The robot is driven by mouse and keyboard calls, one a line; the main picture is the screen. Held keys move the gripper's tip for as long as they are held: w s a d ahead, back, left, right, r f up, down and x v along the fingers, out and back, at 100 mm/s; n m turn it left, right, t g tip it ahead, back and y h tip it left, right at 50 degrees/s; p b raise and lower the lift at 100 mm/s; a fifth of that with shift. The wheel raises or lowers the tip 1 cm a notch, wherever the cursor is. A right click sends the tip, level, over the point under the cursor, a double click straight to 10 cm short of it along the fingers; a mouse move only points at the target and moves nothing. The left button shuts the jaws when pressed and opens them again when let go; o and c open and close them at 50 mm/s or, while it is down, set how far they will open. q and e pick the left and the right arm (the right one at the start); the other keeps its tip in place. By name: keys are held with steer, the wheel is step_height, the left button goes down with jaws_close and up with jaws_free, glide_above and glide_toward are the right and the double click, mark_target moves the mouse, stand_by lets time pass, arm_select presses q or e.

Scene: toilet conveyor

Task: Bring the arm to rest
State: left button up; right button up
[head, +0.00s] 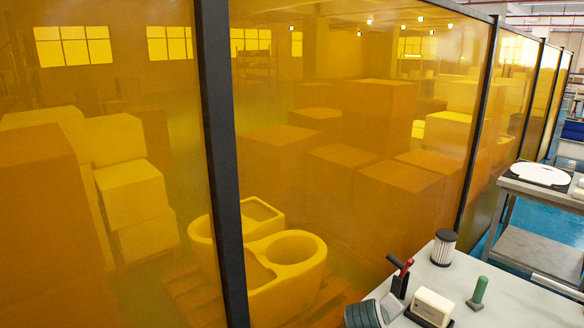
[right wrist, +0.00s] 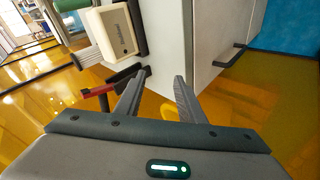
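My right gripper (right wrist: 160,98) shows in the right wrist view with its two fingers apart and nothing between them. My left gripper does not show in either view.
A grey table (head: 520,305) at lower right holds a cream box (head: 432,307), a green-topped object (head: 478,292), a filter-like cylinder (head: 444,247) and a red-handled tool (head: 401,275). An amber partition (head: 350,150) stands behind, with toilets (head: 285,290) and cartons beyond it.

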steer(key=s+f+m+g+y, duration=0.1)
steer(key=s+f+y, duration=0.1)
steer(key=s+f, duration=0.7)
steer(key=s+f+m+g+y, duration=0.1)
steer(key=s+f, duration=0.3)
steer(key=s, duration=0.9)
steer(key=s+a+f+m+g+y, duration=0.1)
steer(key=s+a+g+y, duration=0.15)
steer(key=s, duration=1.95)
step_height(320, 180, down, 29)
steer(key=b, duration=0.1)
steer(key=s+d+f+g+b, duration=0.1)
steer(key=s+d+f+g, duration=0.1)
steer(key=s+f, duration=1.6)
steer(key=shift+s+d+f, duration=0.4)
steer(key=shift+d+f, duration=0.1)
steer(key=shift+d, duration=0.15)
